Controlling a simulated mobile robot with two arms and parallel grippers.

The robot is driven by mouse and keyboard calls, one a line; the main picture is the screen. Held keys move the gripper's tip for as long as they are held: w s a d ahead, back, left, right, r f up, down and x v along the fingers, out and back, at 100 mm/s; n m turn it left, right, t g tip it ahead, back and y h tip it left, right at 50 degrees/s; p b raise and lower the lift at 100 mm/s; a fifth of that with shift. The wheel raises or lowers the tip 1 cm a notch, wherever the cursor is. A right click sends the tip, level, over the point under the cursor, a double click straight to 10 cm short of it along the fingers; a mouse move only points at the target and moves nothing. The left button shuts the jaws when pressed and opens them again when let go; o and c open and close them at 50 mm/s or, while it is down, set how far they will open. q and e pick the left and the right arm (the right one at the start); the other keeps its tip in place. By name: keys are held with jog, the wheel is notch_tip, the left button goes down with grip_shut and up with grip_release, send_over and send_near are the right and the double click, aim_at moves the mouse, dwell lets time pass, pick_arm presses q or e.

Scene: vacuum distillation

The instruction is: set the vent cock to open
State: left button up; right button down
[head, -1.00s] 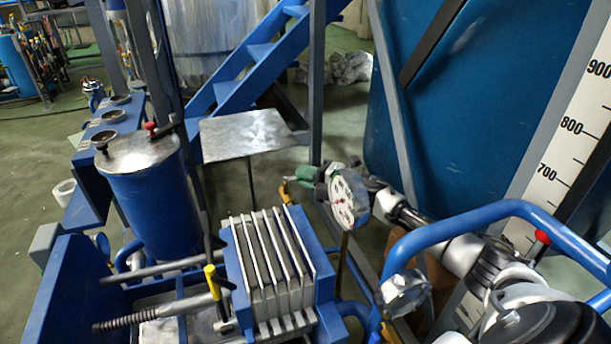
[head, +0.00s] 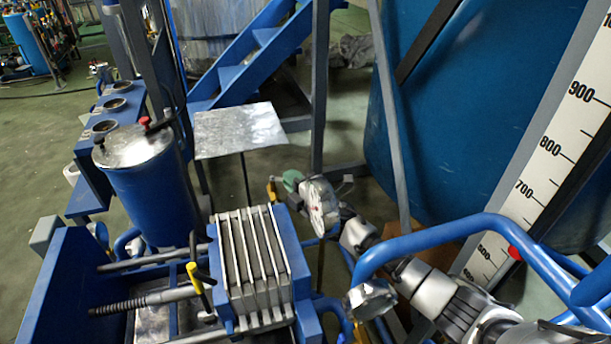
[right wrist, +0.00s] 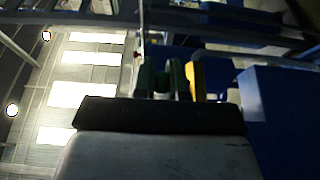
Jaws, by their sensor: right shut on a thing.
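My right arm comes in from the lower right behind a round pressure gauge (head: 317,207). My right gripper (head: 293,180) has green fingers just left of the gauge. A small yellow part (head: 272,189), which looks like the vent cock's lever, is beside them. In the right wrist view the green fingers (right wrist: 166,82) are close together, and the yellow part (right wrist: 197,80) stands upright against their right side. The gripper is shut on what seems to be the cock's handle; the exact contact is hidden. My left gripper is not in view.
A blue filter press with grey plates (head: 255,262) is in front, with a yellow-handled bar (head: 195,278). A blue vessel (head: 150,195) with a metal lid stands at left. A blue tube rail (head: 430,238) crosses near my right arm. A large blue tank (head: 470,110) is behind.

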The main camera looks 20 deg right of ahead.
jog(key=shift+f, duration=0.1)
jog(key=c, duration=1.2)
grip_release()
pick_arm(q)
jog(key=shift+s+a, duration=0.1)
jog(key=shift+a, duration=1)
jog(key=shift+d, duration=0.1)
pick_arm(e)
jog(key=shift+s, duration=0.15)
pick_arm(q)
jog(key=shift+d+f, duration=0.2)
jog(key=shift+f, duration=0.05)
pick_arm(e)
jog(key=shift+v, duration=5.3)
jog(key=shift+d, duration=0.1)
